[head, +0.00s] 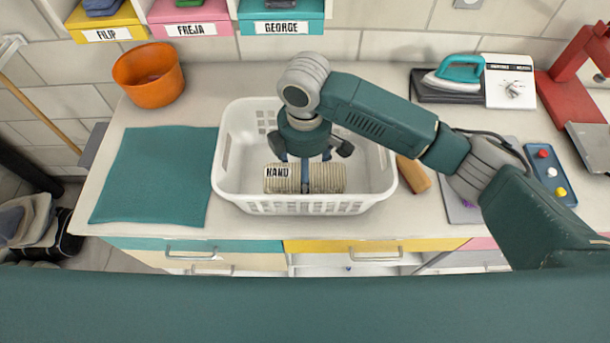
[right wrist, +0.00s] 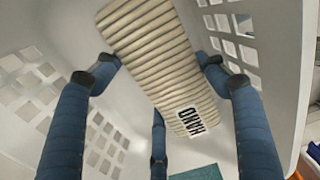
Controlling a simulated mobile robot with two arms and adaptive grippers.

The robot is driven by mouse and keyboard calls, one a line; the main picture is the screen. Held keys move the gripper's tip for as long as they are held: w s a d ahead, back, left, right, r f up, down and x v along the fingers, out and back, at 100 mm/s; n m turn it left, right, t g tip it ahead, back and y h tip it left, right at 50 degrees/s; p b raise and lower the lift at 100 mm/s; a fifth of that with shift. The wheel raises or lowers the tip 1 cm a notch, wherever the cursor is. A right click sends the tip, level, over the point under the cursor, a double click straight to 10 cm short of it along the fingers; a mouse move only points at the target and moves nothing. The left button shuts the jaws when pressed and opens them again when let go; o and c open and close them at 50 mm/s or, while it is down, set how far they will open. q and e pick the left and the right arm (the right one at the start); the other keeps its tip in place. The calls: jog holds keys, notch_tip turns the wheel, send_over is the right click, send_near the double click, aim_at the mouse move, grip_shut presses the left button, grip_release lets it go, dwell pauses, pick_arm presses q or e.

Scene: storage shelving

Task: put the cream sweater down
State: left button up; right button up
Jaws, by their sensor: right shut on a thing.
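My right gripper (head: 307,172) reaches down into the basket and is shut on the sweater. In the right wrist view the sweater (right wrist: 148,50) lies between my blue fingers, with the basket's slotted walls around it. I cannot tell whether the sweater touches the basket floor. My left gripper is not in the head view.
A flat teal cloth (head: 155,175) lies left of the basket. An orange bucket (head: 148,75) stands behind it. Labelled bins (head: 280,28) are on the wall above. A teal iron (head: 455,75) and a blue tray (head: 550,172) are at the right.

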jog(key=shift+f+p, duration=0.35)
jog(key=shift+f, duration=1.8)
jog(key=o, duration=1.1)
jog(key=shift+f, duration=0.15)
jog(key=shift+r, duration=0.4)
notch_tip(320, 180, up, 11)
jog(key=b, duration=0.3)
jog(key=shift+f, duration=0.2)
jog(key=shift+r, duration=0.5)
